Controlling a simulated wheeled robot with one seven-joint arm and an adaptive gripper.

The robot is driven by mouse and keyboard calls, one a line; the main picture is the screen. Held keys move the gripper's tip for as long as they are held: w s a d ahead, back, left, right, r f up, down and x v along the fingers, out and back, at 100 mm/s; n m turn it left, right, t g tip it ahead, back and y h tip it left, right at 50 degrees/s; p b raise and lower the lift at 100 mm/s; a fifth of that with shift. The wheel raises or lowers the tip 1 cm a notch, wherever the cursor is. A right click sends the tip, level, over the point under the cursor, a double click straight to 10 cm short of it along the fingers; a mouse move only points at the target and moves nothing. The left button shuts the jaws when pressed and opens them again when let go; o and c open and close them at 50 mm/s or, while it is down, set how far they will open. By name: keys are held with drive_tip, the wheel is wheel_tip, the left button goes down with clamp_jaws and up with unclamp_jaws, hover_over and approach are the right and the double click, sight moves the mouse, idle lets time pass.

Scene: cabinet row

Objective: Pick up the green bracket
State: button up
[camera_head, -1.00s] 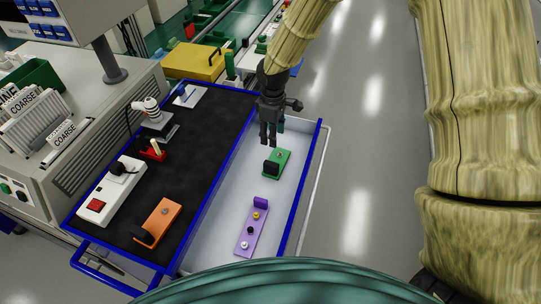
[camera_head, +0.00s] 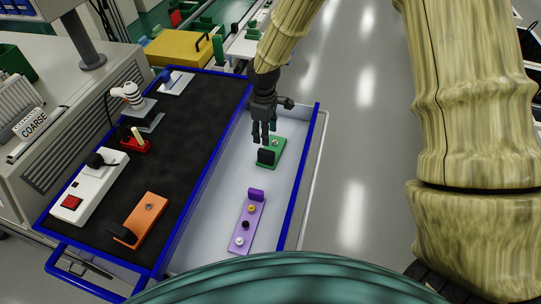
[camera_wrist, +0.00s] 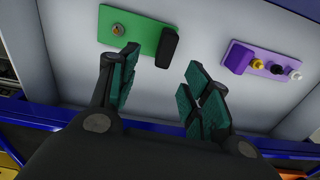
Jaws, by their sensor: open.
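The green bracket (camera_head: 271,152) is a flat green plate with a black upright block and a small brass knob. It lies on the pale tray surface (camera_head: 222,205). My gripper (camera_head: 264,138) is above the tray, at the bracket's upper left in the head view. In the wrist view the bracket (camera_wrist: 138,32) is at the top, with its black block to the right. There my gripper (camera_wrist: 163,78) has its two fingers spread with nothing between them. The fingertips point toward the bracket and appear apart from it, though the left tip overlaps its lower edge in the picture.
A purple bracket (camera_head: 246,226) with several knobs lies nearer on the same tray. A blue rail (camera_head: 299,185) edges the tray. The dark mat (camera_head: 135,160) at left holds an orange bracket (camera_head: 143,220), a white power strip (camera_head: 90,185) and a red item (camera_head: 134,146).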

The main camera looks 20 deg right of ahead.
sight(266, 152)
drive_tip(key=shift+f+p, duration=0.35)
drive_tip(key=shift+f, duration=2.05)
drive_tip(key=shift+s+f+p, duration=0.2)
drive_tip(key=shift+f+p, duration=0.1)
drive_tip(key=shift+f, duration=0.6)
drive_tip(key=shift+s+f+p, duration=0.15)
drive_tip(key=shift+f+p, duration=0.1)
drive_tip(key=shift+f, duration=0.6)
drive_tip(key=shift+s+f+p, duration=0.2)
drive_tip(key=shift+f+p, duration=0.1)
drive_tip(key=shift+f, duration=0.6)
clamp_jaws()
